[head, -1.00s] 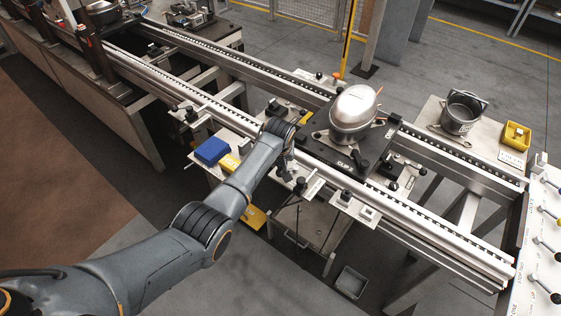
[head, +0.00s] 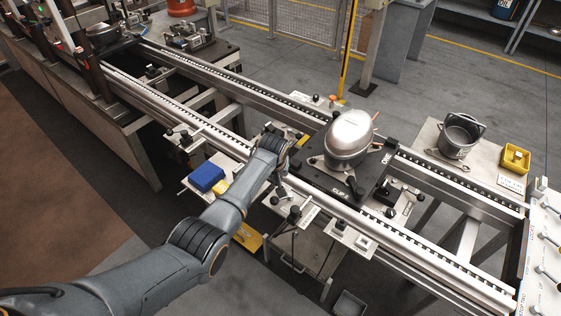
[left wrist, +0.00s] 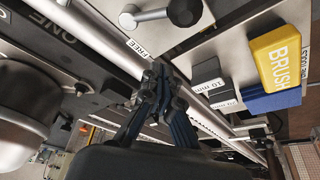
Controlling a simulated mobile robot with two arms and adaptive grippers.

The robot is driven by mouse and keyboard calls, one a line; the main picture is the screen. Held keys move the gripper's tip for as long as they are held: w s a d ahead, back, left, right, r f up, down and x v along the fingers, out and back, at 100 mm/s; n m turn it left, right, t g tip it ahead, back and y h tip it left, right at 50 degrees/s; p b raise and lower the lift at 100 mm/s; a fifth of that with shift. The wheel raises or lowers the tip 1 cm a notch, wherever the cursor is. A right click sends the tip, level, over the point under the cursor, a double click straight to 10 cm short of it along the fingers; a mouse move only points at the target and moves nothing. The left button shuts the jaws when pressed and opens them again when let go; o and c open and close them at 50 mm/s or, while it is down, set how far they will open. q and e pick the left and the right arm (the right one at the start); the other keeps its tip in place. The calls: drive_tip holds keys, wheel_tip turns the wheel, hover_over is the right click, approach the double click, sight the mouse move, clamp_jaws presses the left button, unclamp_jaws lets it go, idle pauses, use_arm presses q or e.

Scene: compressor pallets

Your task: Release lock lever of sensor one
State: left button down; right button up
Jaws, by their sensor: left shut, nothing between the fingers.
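My left gripper (head: 279,190) is over the near rail, left of the black pallet (head: 321,178) that carries the silver compressor (head: 349,138). In the left wrist view the gripper (left wrist: 160,72) is shut and empty, with its tips beside a white label reading FREE (left wrist: 138,48). A lever with a rounded dark knob (left wrist: 185,12) lies on a plate above the tips, apart from them. In the head view a black-knobbed lever (head: 294,214) stands on the plate just below the gripper. I cannot tell which lever belongs to sensor one. My right gripper is not in view.
A yellow BRUSH block (left wrist: 280,55) and a blue block (head: 206,177) lie beside the rail. Another sensor plate (head: 352,238) is on the near rail to the right. A grey pot (head: 460,133) and yellow bin (head: 515,158) stand on the right side table.

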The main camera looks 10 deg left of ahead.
use_arm(q)
drive_tip(key=shift+w+d+r, duration=0.1)
drive_tip(key=shift+w+d, duration=0.05)
drive_tip(key=shift+d, duration=0.05)
drive_tip(key=shift+s+a+r, duration=0.1)
drive_tip(key=shift+s+r, duration=0.3)
drive_tip(key=shift+r, duration=0.2)
drive_tip(key=shift+s+a+r, duration=0.1)
drive_tip(key=shift+s+r, duration=0.25)
drive_tip(key=shift+r, duration=0.2)
drive_tip(key=v, duration=0.7)
drive_tip(key=shift+s, duration=0.15)
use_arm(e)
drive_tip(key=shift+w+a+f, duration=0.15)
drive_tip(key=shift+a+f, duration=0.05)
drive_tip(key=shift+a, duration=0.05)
use_arm(q)
drive_tip(key=shift+d, duration=0.1)
